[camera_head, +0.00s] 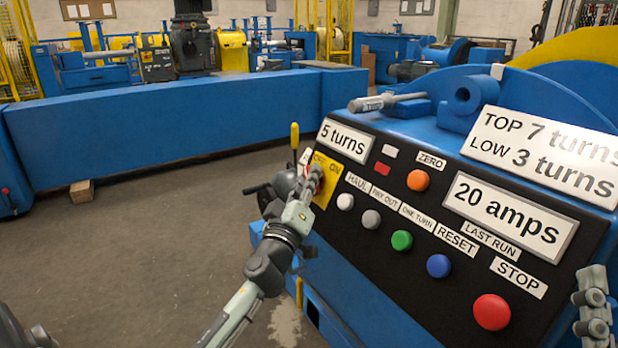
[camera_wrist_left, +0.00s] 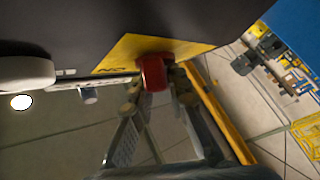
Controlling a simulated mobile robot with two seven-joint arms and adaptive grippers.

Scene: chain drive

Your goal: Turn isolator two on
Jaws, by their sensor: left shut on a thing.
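A yellow plate (camera_head: 327,187) marked OFF and ON sits at the left end of the black control panel. My left gripper (camera_head: 314,178) is at this plate and hides part of it. In the left wrist view its fingers (camera_wrist_left: 158,90) are shut on a red knob (camera_wrist_left: 152,71), which stands out from the yellow plate (camera_wrist_left: 133,46). The knob's exact pointing direction is hidden, and a label beside the plate is mostly covered, so I cannot read its number. Part of my right gripper (camera_head: 594,308) shows at the right edge; its fingertips are not clear.
The panel (camera_head: 375,265) carries orange, white, grey, green, blue and red buttons (camera_head: 491,312), and displays reading "5 turns" (camera_head: 343,140) and "20 amps" (camera_head: 510,217). A yellow-tipped lever (camera_head: 295,135) stands behind the plate. Open floor (camera_head: 140,260) lies to the left.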

